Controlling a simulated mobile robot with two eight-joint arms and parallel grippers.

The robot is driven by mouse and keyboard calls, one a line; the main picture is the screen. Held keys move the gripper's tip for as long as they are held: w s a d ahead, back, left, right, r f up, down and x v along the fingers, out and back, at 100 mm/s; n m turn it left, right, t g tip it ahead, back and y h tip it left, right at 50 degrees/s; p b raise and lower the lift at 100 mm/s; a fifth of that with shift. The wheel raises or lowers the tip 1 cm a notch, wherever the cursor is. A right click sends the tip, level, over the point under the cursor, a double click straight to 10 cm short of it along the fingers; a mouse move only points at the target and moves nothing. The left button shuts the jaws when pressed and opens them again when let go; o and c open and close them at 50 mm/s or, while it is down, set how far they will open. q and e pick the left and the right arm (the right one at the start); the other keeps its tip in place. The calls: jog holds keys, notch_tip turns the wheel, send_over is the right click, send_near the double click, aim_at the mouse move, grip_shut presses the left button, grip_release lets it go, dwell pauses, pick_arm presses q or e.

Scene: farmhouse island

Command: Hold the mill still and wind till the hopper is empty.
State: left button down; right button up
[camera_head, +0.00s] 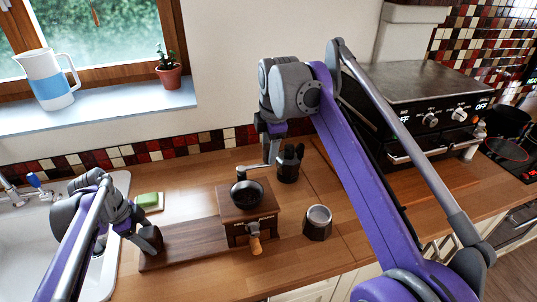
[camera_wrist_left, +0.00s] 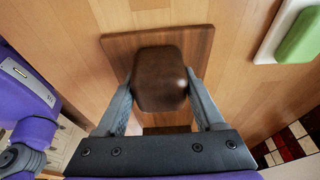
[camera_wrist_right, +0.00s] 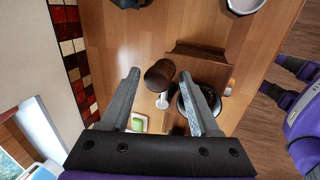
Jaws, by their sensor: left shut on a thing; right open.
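The wooden mill (camera_head: 236,229) stands on the counter, with a dark round hopper (camera_head: 246,196) on top and a metal crank arm (camera_head: 250,168). What lies in the hopper is too dark to tell. A long wooden base board (camera_head: 190,242) runs left from the mill. My left gripper (camera_head: 152,240) is shut on a brown rounded block (camera_wrist_left: 160,78) at the board's left end. My right gripper (camera_head: 272,136) is open above the crank. In the right wrist view the brown crank knob (camera_wrist_right: 159,76) lies between its spread fingers, with space on both sides; contact is not visible.
A metal cup (camera_head: 317,223) stands right of the mill, and a black pot (camera_head: 288,165) stands behind it. A green sponge (camera_head: 147,199) lies by the sink (camera_head: 40,240) at the left. An oven (camera_head: 420,110) is at the right. The counter in front of the cup is clear.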

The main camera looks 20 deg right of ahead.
jog(key=shift+x, duration=1.15)
pick_arm(q)
jog(key=c, duration=0.7)
grip_release()
grip_shut()
pick_arm(e)
grip_shut()
